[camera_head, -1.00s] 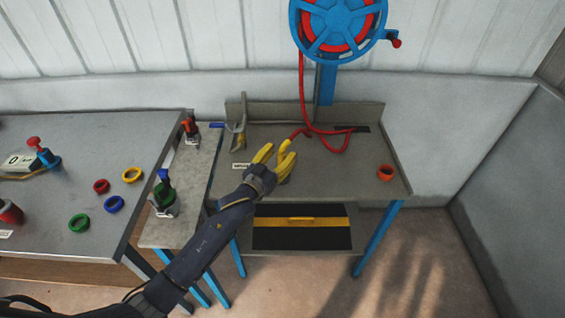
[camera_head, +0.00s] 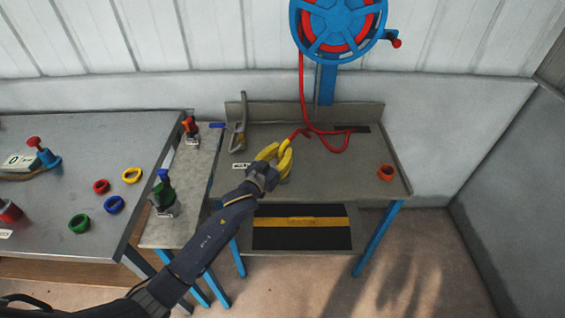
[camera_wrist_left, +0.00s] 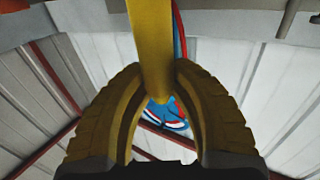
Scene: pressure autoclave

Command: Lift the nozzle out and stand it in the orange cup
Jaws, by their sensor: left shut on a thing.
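My left gripper (camera_head: 277,150) has yellow fingers and is above the grey bench, near the end of the red hose (camera_head: 327,132). In the left wrist view the fingers (camera_wrist_left: 160,75) are shut on a yellow bar, the nozzle (camera_wrist_left: 152,40), which runs up out of the picture. In the head view the nozzle blends with the yellow fingers, so its tip is hard to make out. The orange cup (camera_head: 386,173) stands on the right side of the bench, apart from the gripper. My right gripper is not in view.
A blue hose reel (camera_head: 338,25) hangs above the bench. A grey bracket (camera_head: 238,138) stands at the bench's left back. The bench (camera_head: 335,178) is clear between gripper and cup.

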